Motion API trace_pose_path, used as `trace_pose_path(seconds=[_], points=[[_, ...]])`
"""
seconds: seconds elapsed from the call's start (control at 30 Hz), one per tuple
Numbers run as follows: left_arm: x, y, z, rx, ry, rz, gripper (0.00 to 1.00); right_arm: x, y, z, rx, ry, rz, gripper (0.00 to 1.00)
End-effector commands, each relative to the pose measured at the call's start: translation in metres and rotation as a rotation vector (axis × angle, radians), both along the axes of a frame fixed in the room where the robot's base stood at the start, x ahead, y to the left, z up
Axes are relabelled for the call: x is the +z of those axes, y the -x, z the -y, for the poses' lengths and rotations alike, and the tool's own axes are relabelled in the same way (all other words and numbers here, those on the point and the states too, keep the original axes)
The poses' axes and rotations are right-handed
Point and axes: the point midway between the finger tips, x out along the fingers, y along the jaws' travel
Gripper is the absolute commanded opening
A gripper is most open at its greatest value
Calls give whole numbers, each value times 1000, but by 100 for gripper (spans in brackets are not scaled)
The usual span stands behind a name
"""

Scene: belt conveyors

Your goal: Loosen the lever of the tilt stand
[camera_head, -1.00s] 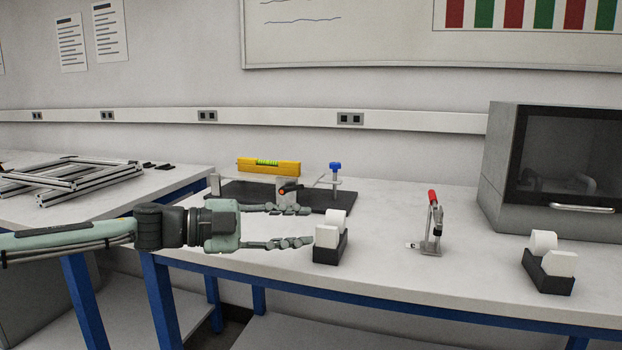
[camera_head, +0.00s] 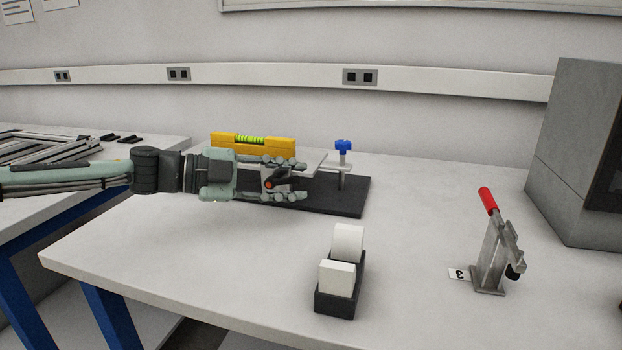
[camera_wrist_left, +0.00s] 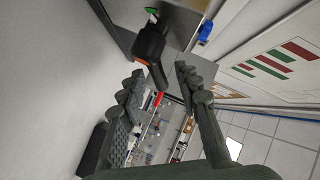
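The tilt stand has a black base (camera_head: 345,196), a grey tilting plate (camera_head: 312,163), a yellow spirit level (camera_head: 225,142) on top and a blue knob (camera_head: 343,147) at its right. Its black lever (camera_head: 277,176) with an orange-red end faces the front; it shows large in the left wrist view (camera_wrist_left: 151,44). My left gripper (camera_head: 304,178) is open, with one finger behind and one in front of the lever in the head view. In the left wrist view the lever lies between and beyond the fingertips (camera_wrist_left: 160,80). I cannot tell whether either finger touches it. My right gripper is out of view.
A tape dispenser (camera_head: 339,290) stands in front of the stand. A toggle clamp with a red handle (camera_head: 487,201) stands at the right beside a label (camera_head: 459,274). A grey cabinet (camera_head: 580,150) is at the far right. The table's front left is clear.

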Motion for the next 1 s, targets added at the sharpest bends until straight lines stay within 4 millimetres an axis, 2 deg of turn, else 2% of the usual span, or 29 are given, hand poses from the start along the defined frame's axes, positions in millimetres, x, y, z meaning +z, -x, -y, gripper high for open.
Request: trace_pose_path(seconds=[0.1, 0.3, 0.6, 0.87, 1.0], points=[[-4, -5, 19, -1, 0, 0, 33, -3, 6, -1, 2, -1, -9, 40], [-8, -11, 36, 1, 0, 1, 33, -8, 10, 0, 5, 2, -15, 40], [-9, -12, 39, 2, 1, 1, 33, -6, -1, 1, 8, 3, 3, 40], [-9, -12, 39, 2, 1, 1, 2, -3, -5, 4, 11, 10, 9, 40], [-9, -12, 39, 2, 1, 1, 0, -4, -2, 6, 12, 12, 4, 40]])
